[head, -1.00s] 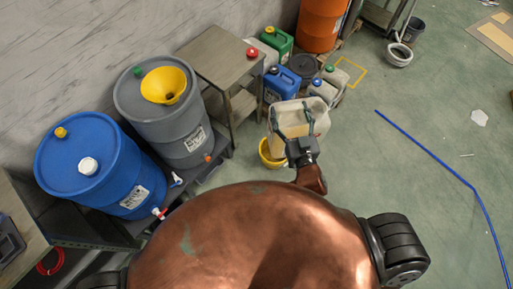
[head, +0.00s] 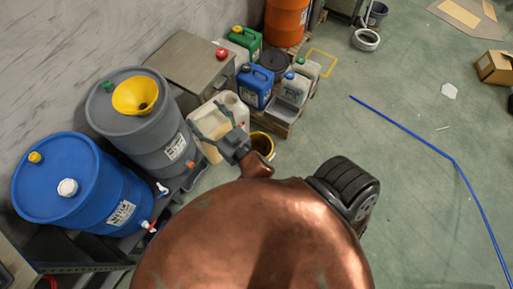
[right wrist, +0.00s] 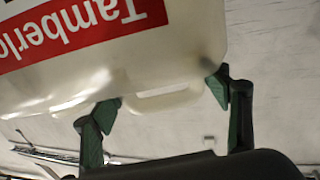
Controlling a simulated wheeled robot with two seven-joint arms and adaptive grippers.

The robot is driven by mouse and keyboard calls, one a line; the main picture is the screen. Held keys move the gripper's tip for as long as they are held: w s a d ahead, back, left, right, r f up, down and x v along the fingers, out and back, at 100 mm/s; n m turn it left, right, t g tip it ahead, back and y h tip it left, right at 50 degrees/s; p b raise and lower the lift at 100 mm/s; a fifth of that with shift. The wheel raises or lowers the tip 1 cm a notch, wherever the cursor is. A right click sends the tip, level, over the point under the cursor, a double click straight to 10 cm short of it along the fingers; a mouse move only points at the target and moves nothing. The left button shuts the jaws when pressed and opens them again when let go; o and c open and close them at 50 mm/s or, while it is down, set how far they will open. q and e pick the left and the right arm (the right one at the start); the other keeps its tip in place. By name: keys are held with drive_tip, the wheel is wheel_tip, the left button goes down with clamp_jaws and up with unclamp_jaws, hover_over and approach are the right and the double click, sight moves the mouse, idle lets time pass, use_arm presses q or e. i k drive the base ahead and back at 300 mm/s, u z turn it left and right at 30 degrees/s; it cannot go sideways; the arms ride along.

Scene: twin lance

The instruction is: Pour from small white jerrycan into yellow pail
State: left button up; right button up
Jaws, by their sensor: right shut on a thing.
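My right gripper (head: 205,115) is shut on the small white jerrycan (head: 238,108). In the right wrist view the jerrycan (right wrist: 185,45) shows a red label with upside-down lettering. The two green-tipped fingers of the right gripper (right wrist: 164,95) lie on either side of its handle opening. The yellow pail (head: 263,143) stands on the floor right of the jerrycan, partly hidden behind my gripper and body. No stream of liquid shows. My left gripper is out of view.
A grey drum (head: 150,140) with a yellow funnel (head: 135,95) and a blue drum (head: 75,180) stand at left. Several cans, including a blue one (head: 254,87), stand beyond the pail. Open floor with a blue hose (head: 405,128) lies right.

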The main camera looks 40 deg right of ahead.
sight(261, 142)
drive_tip(key=k, duration=0.65)
drive_tip(key=z, duration=0.85)
drive_tip(key=i, duration=0.5)
drive_tip(key=u, duration=0.05)
